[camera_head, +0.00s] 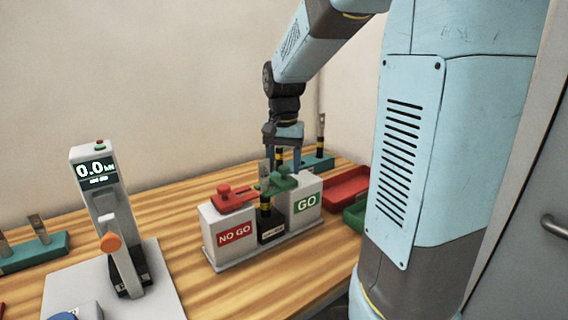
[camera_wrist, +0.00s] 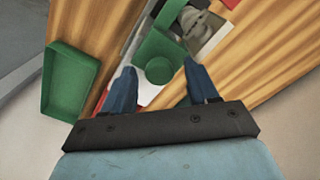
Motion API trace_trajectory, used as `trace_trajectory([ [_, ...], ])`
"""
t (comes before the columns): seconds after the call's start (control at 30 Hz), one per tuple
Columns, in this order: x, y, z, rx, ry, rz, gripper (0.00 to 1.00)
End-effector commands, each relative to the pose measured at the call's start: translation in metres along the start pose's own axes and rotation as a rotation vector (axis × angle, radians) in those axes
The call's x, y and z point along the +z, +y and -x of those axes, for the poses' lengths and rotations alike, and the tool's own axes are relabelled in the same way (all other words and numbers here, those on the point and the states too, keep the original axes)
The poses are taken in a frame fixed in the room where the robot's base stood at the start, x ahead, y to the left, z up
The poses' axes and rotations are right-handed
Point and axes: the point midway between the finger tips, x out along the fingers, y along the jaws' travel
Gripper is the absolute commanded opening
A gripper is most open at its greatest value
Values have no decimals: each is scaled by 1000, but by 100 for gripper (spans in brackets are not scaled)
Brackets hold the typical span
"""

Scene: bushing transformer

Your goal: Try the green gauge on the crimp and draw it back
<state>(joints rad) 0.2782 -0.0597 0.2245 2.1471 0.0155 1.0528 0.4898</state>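The green gauge (camera_head: 282,182) lies on top of the white GO block (camera_head: 305,205). In the wrist view the green gauge (camera_wrist: 158,40) shows its round knob between my fingers. My gripper (camera_head: 285,160) is over the GO block, pointing down. It is open, with a gap on each side of the knob in the wrist view (camera_wrist: 160,75).
The red gauge (camera_head: 233,197) lies on the NO GO block (camera_head: 232,235) to the left. A press with a 0.0 display (camera_head: 97,170) stands further left. A red tray (camera_head: 347,188) and a green tray (camera_wrist: 70,85) lie beside the GO block. A teal rack (camera_head: 318,163) is behind.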

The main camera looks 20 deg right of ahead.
Motion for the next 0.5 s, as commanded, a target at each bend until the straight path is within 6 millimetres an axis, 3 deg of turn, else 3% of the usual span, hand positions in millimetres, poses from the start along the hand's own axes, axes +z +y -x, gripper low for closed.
trace_trajectory([
  [0.27,0,0,3,0,1,-1,59],
  [0.5,-1,0,34,-2,4,-1,59],
])
